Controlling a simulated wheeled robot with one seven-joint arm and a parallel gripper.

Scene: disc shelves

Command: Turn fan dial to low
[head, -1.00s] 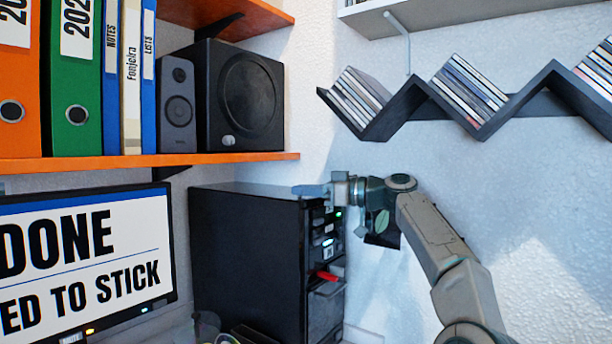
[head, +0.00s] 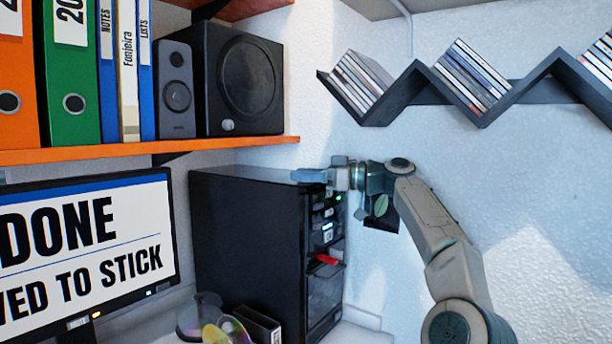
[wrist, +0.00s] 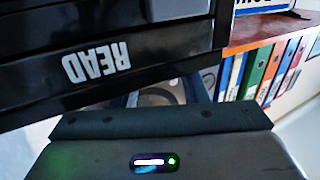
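A black computer tower (head: 245,225) stands in the corner, its narrow front panel facing right. The front has several slots with small lights and a red piece (head: 327,259) partway down. I cannot make out the fan dial in either view. My gripper (head: 312,175) is at the tower's upper front edge, pointing left; whether it touches is unclear. In the wrist view, a black panel with an upside-down READ label (wrist: 96,62) fills the upper left. A grey part of my gripper with a green light lies across the bottom; its fingertips cannot be told apart.
A monitor (head: 85,250) stands left of the tower. Discs (head: 228,330) and a small black box (head: 258,326) lie in front of it. An orange shelf (head: 150,151) with binders and speakers is above. A zigzag disc shelf (head: 425,100) hangs on the right wall.

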